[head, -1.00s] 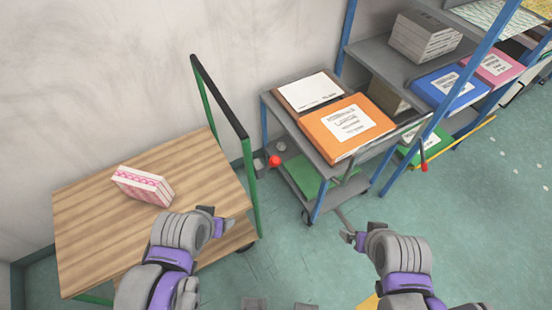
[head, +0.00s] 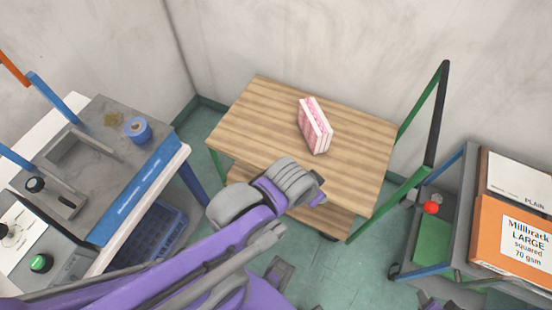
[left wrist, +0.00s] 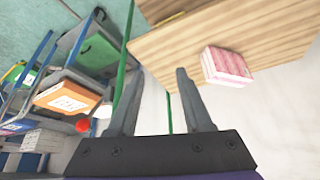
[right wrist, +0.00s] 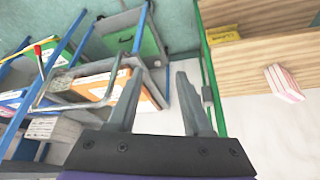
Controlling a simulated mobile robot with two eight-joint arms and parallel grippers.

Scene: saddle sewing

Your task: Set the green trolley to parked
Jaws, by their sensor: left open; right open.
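The green trolley (head: 295,125) has a wooden deck, a green frame and a tall black-topped push handle (head: 440,110) at its right end. A pink-and-white box (head: 314,126) stands on the deck. In the right wrist view a small grey part (right wrist: 207,96) shows by the green post; I cannot tell what it is. My left gripper (head: 318,190) is in front of the trolley's near edge in the head view and open in the left wrist view (left wrist: 158,72). My right gripper (head: 435,303) is at the bottom edge, open and empty in its wrist view (right wrist: 158,73). The trolley's wheels are mostly hidden.
A blue-framed grey cart (head: 455,225) with an orange paper box (head: 510,235) stands close to the right. A red ball-shaped knob (head: 431,207) shows between cart and trolley handle. A workbench (head: 150,185) with blue tape (head: 138,129) is at the left. Walls stand behind.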

